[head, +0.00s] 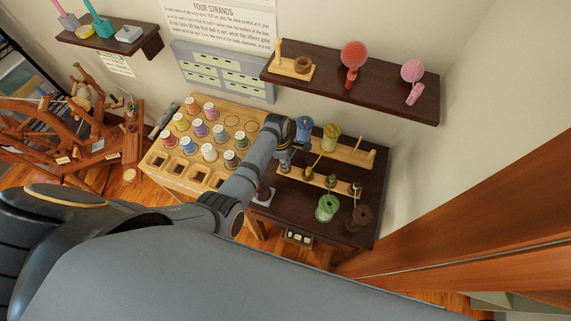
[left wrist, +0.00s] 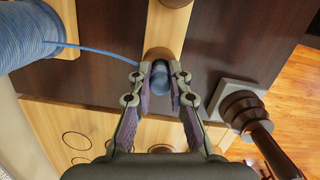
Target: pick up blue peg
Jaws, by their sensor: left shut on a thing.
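The blue peg (left wrist: 159,80) shows in the left wrist view as a small blue round body between my fingertips, at the end of a pale wooden bar (left wrist: 163,30). A blue thread runs to it from a large blue spool (left wrist: 28,35) at the upper left. My left gripper (left wrist: 160,92) is shut on the blue peg. In the head view my left gripper (head: 283,158) is over the left end of the front wooden bar (head: 315,179), beside the blue spool (head: 304,126). My arm and gripper largely hide the peg there. My right gripper is not in view.
The dark table (head: 352,208) also holds a yellow spool (head: 331,134), a green spool (head: 327,207) and a brown spool (head: 360,217). A brown turned piece on a square base (left wrist: 240,108) stands close right of my gripper. A wooden rack (head: 222,111) holds several thread spools.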

